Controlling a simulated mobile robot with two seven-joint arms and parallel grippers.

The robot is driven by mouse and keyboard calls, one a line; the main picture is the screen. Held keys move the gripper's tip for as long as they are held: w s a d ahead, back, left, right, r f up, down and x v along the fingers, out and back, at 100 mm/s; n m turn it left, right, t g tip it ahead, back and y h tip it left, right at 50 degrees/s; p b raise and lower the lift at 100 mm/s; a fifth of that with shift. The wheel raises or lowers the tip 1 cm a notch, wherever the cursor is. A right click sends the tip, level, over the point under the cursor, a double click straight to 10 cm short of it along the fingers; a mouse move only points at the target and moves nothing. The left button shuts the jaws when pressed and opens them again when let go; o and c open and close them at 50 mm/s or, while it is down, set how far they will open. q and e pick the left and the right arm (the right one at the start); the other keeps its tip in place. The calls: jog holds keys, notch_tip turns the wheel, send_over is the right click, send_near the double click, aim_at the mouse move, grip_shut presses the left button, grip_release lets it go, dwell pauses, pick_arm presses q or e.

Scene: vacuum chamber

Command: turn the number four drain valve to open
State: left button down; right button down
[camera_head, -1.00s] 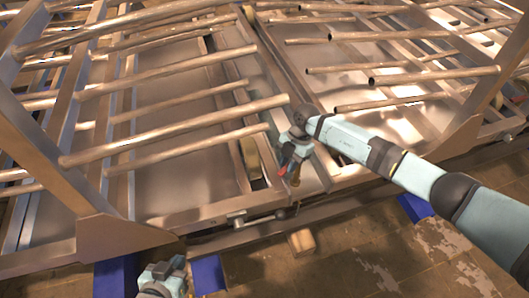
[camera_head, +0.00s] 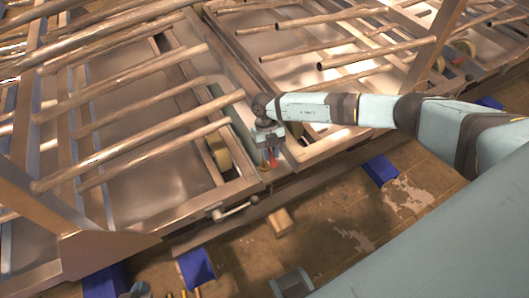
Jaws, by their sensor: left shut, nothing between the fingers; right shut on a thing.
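My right arm comes in from the right, and its gripper (camera_head: 271,160) points down at the front edge of the metal rack. It is shut on a small red piece that looks like a valve handle; its fingertips and most of that piece are hard to make out. No number is readable on any valve.
Metal tubes (camera_head: 130,100) run over the rack's flat panels (camera_head: 150,150). A small wooden block (camera_head: 280,221) lies on the brown tiled floor (camera_head: 330,215) before the rail. Blue supports (camera_head: 197,266) stand under the rack. The floor in front is mostly clear.

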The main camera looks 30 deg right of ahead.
jog(key=shift+d+n+h, duration=0.3)
jog(key=shift+d+n, duration=0.05)
jog(key=shift+n, duration=0.45)
jog(key=shift+d, duration=0.15)
jog(key=shift+n, duration=0.3)
jog(key=c, duration=1)
grip_release()
jog(key=shift+o, duration=0.2)
